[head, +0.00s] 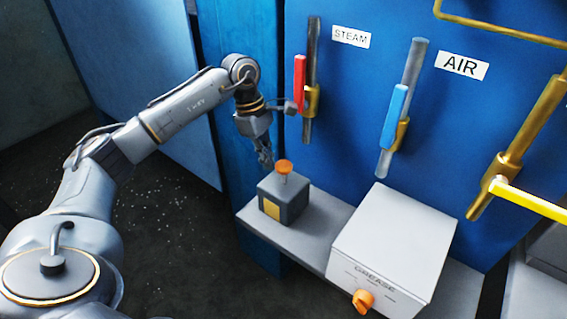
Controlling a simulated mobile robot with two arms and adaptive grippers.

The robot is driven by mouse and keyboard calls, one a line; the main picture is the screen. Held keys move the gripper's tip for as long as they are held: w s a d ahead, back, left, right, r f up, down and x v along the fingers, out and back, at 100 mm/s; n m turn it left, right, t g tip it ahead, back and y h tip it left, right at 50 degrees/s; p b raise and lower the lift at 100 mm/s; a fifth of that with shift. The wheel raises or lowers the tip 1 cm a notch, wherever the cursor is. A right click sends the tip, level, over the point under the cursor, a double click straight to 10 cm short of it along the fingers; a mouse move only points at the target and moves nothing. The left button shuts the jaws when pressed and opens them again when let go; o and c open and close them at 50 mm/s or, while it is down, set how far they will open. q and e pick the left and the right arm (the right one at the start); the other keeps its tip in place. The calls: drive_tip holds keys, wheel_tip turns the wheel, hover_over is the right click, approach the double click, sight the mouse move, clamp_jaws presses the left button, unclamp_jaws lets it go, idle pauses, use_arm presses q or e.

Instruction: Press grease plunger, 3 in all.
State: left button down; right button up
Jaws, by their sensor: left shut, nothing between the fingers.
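A small dark grey box (284,204) with a yellow label stands on a grey shelf (305,238). An orange round-headed plunger (284,167) stands up on a thin stem from its top. A larger white box (392,240) marked GREASE sits to its right, with an orange knob (363,300) low on its front. My left gripper (268,165) is shut and empty, pointing down. In the picture it is just left of the plunger head; I cannot tell whether they touch. My right gripper is not in view.
Behind the shelf is a blue panel with a red-handled STEAM lever (300,84), a blue-handled AIR lever (395,108) and a yellow-handled brass lever (530,200) at the right. Brass piping runs at the upper right. Dark floor (190,250) lies open left of the shelf.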

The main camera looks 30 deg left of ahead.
use_arm(q)
drive_tip(key=shift+r, duration=0.55)
drive_tip(key=v, duration=1.1)
drive_tip(key=shift+a, duration=0.2)
drive_tip(key=shift+f, duration=0.15)
